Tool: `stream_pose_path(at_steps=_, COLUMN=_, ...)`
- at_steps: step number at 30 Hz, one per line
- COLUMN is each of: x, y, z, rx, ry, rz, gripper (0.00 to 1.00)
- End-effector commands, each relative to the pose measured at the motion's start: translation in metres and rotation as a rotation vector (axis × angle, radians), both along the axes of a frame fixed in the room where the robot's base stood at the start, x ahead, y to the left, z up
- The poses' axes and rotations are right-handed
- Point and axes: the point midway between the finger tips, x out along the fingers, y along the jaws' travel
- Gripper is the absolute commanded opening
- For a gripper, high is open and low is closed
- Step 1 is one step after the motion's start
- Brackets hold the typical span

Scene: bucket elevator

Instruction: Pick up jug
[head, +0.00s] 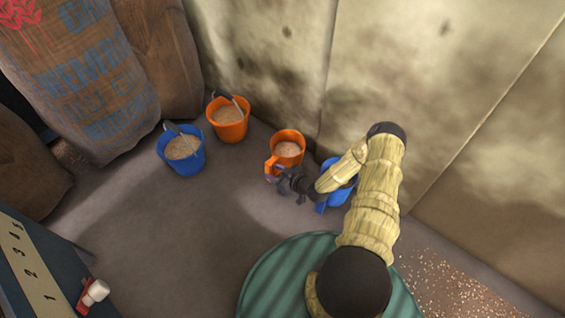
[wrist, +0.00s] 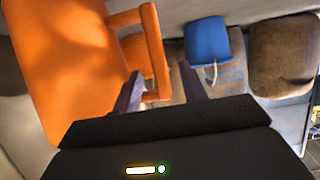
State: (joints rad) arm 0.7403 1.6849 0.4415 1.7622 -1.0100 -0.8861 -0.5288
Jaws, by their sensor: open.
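An orange jug (head: 287,150) with grain inside stands on the floor near the wall in the head view. Its handle faces my gripper (head: 278,177). In the wrist view the orange jug (wrist: 70,65) fills the left side, and its handle (wrist: 153,50) shows in line with the gap between the fingers of my gripper (wrist: 159,72). The gripper is open and holds nothing. I cannot tell how far the handle reaches in between the fingers. A blue jug (head: 337,196) stands just right of the orange one, partly hidden by my arm.
An orange bucket (head: 228,121) and a blue bucket (head: 181,157), both with grain, stand to the left. Large sacks (head: 85,75) lean behind them. The wall (head: 410,90) is close behind the jugs. A green round lid (head: 272,282) is in front. Open floor lies at left centre.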

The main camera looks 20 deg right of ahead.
Motion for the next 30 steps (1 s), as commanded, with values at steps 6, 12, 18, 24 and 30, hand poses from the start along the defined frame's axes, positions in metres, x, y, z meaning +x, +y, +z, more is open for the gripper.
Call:
stream_pose_path(at_steps=6, x=0.026, y=0.017, z=-0.018, rx=0.001, ry=0.0, rz=0.002, gripper=0.42)
stream_pose_path(at_steps=12, x=0.032, y=0.02, z=-0.017, rx=0.0, ry=0.001, rz=-0.001, gripper=0.42)
stream_pose_path(at_steps=18, x=0.032, y=0.02, z=-0.016, rx=0.0, ry=0.001, rz=0.0, gripper=0.42)
stream_pose_path(at_steps=24, x=0.032, y=0.02, z=-0.016, rx=0.0, ry=0.001, rz=0.0, gripper=0.42)
stream_pose_path(at_steps=30, x=0.032, y=0.02, z=-0.016, rx=0.0, ry=0.001, rz=0.0, gripper=0.09)
